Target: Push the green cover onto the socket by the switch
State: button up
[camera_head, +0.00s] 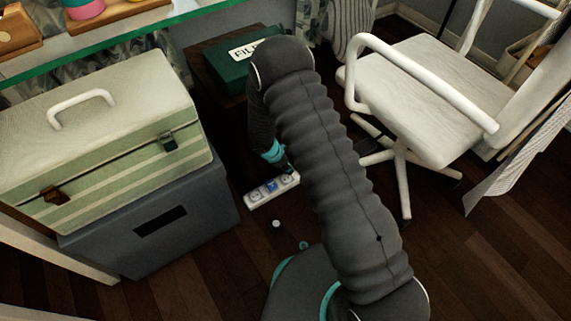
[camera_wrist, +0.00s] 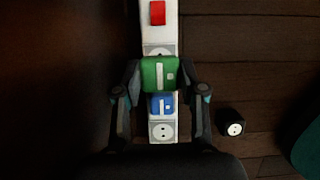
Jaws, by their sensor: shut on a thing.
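In the wrist view my gripper (camera_wrist: 161,80) is shut on the green cover (camera_wrist: 150,76), one finger on each side. The cover has white marks and hangs over the white power strip (camera_wrist: 158,10). The red switch (camera_wrist: 157,13) is at the strip's upper end. Part of a socket (camera_wrist: 157,51) shows between the switch and the green cover. I cannot tell whether the cover touches the strip. In the head view the strip (camera_head: 256,197) lies on the floor under my gripper (camera_head: 286,168); the green cover is hidden there.
A blue cover (camera_wrist: 161,105) sits on the strip just below the green one, with a bare socket (camera_wrist: 162,131) below it. A small dark piece with a white face (camera_wrist: 233,128) lies on the floor to the right. A grey box (camera_head: 190,225) stands left; a white chair (camera_head: 425,85) stands right.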

aim_at(288, 178)
jog(key=shift+w+f, duration=0.1)
jog(key=shift+f, duration=0.1)
dwell(0.3)
jog(key=shift+f+b, duration=2.05)
jog(key=shift+f, duration=0.7)
jog(key=shift+f+b, duration=0.6)
dwell(1.0)
jog(key=o, duration=1)
jog(key=v, duration=1.2)
jog(key=shift+r, duration=0.1)
